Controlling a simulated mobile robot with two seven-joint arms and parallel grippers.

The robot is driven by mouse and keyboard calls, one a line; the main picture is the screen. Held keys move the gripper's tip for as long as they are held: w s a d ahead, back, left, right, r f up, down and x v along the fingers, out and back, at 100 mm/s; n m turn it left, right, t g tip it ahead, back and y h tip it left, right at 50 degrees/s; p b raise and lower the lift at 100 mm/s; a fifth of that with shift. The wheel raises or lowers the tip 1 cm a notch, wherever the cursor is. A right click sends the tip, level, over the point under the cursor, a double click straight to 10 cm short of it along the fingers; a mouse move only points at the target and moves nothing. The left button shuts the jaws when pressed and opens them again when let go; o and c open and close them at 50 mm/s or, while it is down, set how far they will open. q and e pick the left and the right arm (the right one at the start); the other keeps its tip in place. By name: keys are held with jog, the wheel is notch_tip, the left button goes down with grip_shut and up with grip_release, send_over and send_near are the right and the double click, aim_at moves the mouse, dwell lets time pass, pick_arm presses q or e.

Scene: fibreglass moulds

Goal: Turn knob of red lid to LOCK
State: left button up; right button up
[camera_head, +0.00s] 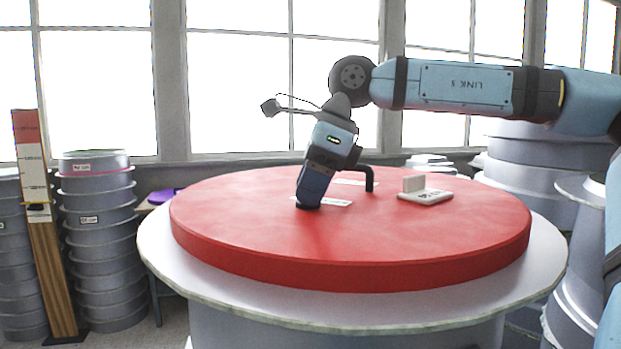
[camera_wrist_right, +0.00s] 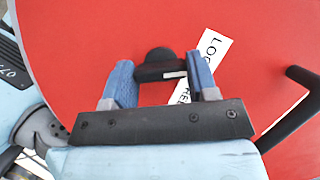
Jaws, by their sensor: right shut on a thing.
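The red lid (camera_head: 400,240) is a wide, thick disc lying on a round grey-white mould, and it also fills most of the right wrist view (camera_wrist_right: 80,50). My right gripper (camera_head: 308,202) comes down tilted onto the lid left of its middle. In the right wrist view my right gripper (camera_wrist_right: 163,76) has its two blue fingers on either side of the black knob (camera_wrist_right: 155,60), shut on it. A short white mark shows on the knob near the right finger. A white label reading "LO…" (camera_wrist_right: 212,45) lies beside the knob, partly hidden; another lettered part (camera_wrist_right: 184,95) shows between the fingers.
A black bent handle (camera_head: 369,176) stands on the lid right of the gripper. A white plate with an upright block (camera_head: 426,195) lies farther right on the lid. Stacked grey moulds (camera_head: 97,240) and a wooden measuring post (camera_head: 45,230) stand at the left.

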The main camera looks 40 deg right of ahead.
jog(key=shift+n+g+p, duration=0.3)
jog(key=shift+n+p, duration=0.05)
jog(key=shift+n, duration=0.55)
jog(key=o, duration=0.9)
jog(key=shift+o, duration=0.2)
jog(key=b+v, duration=0.1)
jog(key=v, duration=1.2)
jog(key=shift+d+r, duration=0.3)
jog(key=shift+r, duration=0.05)
